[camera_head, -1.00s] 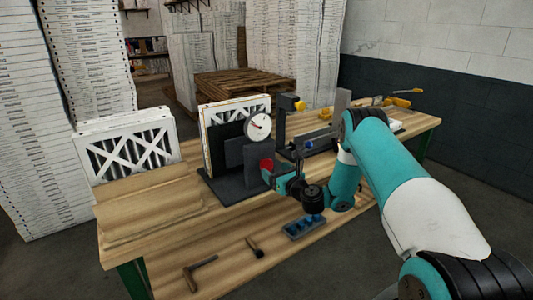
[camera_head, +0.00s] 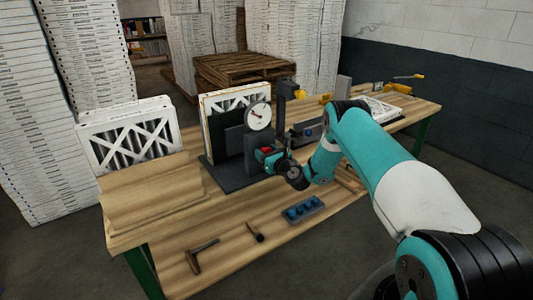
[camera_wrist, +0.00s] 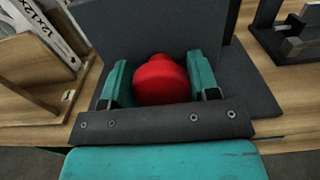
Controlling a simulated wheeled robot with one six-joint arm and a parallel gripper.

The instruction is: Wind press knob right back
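The press (camera_head: 240,172) is a dark grey stand on the bench, with a round white dial gauge (camera_head: 258,116) on top. A boxed filter (camera_head: 235,99) with a white lattice face stands in it, behind a dark plate. The red press knob (camera_wrist: 161,80) sticks out of the press's near side; a little of it shows in the head view (camera_head: 267,150). My gripper (camera_wrist: 160,78) has its two teal fingers on either side of the knob, apparently touching it. In the head view my gripper (camera_head: 270,157) partly hides the knob.
Another filter (camera_head: 130,142) stands left behind a wooden block (camera_head: 150,200). A tray of blue pieces (camera_head: 304,210) and two hand tools (camera_head: 200,256) lie in front. A dark post (camera_head: 281,112) stands just right of the press.

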